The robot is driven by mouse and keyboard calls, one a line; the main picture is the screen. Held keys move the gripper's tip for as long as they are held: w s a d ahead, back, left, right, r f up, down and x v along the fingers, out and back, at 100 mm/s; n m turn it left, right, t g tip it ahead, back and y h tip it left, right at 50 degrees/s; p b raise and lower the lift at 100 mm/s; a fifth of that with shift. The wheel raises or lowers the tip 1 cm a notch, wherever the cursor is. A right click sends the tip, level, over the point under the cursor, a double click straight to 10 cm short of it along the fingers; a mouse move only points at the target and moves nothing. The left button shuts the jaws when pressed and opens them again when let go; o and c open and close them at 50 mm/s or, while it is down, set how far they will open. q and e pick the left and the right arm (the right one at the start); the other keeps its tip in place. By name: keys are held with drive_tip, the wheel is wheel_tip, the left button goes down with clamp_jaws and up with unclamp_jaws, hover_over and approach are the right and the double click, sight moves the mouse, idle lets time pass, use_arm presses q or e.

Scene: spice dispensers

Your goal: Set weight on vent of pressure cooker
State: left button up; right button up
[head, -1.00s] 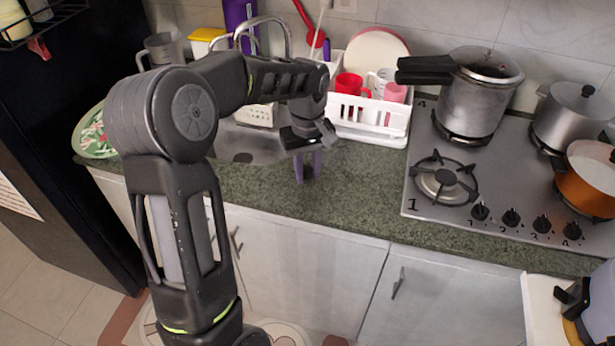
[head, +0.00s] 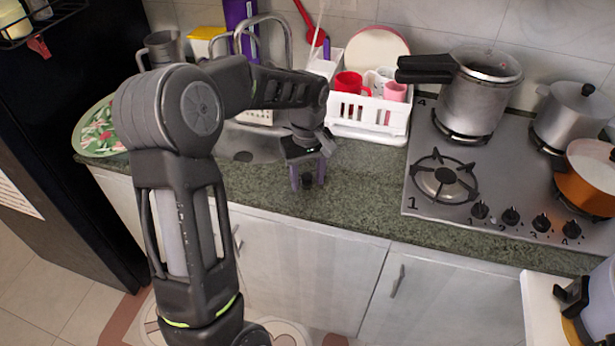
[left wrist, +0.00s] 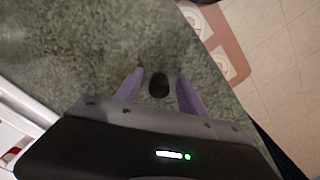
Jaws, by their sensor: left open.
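The pressure cooker (head: 472,108) is a steel pot with a lid and a long black handle pointing left. It stands on the back left burner of the stove. Its vent is too small to make out. A small dark rounded piece, which looks like the weight (head: 307,181), is on the green counter near the front edge. My left gripper (head: 307,178) points down over it, with its purple fingers open. In the left wrist view the weight (left wrist: 158,86) lies between the two fingers, with a gap on each side. My right gripper is out of view.
The gas stove (head: 425,200) has a free front left burner. A silver pot (head: 575,118) and an orange pan (head: 588,180) stand on its right. A white dish rack (head: 370,117) with cups is behind the gripper. The counter between gripper and stove is clear.

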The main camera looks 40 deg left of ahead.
sight(307, 176)
use_arm(q)
wheel_tip(307, 176, up, 12)
drive_tip(key=shift+r+b, duration=0.15)
drive_tip(key=shift+b, duration=0.3)
idle(0.9)
